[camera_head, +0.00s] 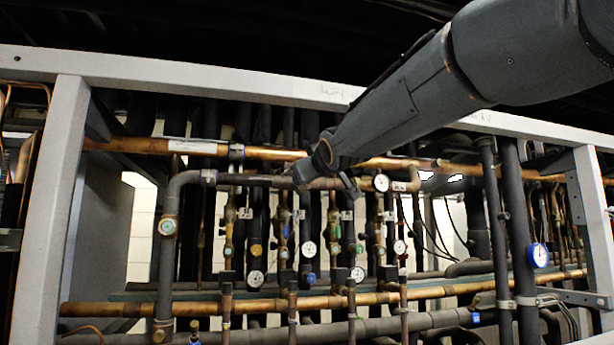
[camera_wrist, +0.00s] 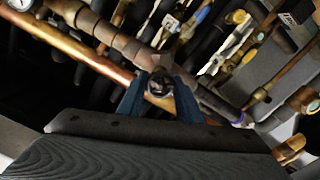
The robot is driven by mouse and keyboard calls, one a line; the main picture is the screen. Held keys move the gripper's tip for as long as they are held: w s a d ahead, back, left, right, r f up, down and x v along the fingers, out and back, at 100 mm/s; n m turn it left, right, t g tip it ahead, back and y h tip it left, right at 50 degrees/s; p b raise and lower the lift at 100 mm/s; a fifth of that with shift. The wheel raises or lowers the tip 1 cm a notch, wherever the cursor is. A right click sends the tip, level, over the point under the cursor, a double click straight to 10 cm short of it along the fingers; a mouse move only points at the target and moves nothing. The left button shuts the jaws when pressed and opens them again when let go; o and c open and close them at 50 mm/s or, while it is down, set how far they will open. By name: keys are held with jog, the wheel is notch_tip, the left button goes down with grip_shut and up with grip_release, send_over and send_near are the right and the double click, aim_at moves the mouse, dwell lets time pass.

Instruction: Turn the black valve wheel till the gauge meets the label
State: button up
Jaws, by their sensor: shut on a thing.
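My gripper (camera_head: 325,183) is at the upper pipe run in the head view, left of a round white gauge (camera_head: 381,182). In the wrist view its two blue fingers (camera_wrist: 160,88) are on either side of a small dark round part, which looks like the black valve wheel (camera_wrist: 160,80), and are shut on it. In the head view the wheel is hidden or too small to make out. A pale label (camera_head: 400,186) is on the pipe just right of the gauge. The gauge's needle is too small to read.
A copper pipe (camera_head: 270,152) runs behind my arm. A grey frame beam (camera_head: 230,82) crosses above, with a post (camera_head: 62,200) at the left. More gauges hang lower, including a blue-rimmed one (camera_head: 538,255) at the right. Pipes crowd the space around my gripper.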

dwell(0.4)
jog(key=o, duration=1)
jog(key=shift+o, duration=0.2)
jog(key=b+v, duration=0.1)
jog(key=v, duration=0.7)
jog(key=shift+a, duration=0.1)
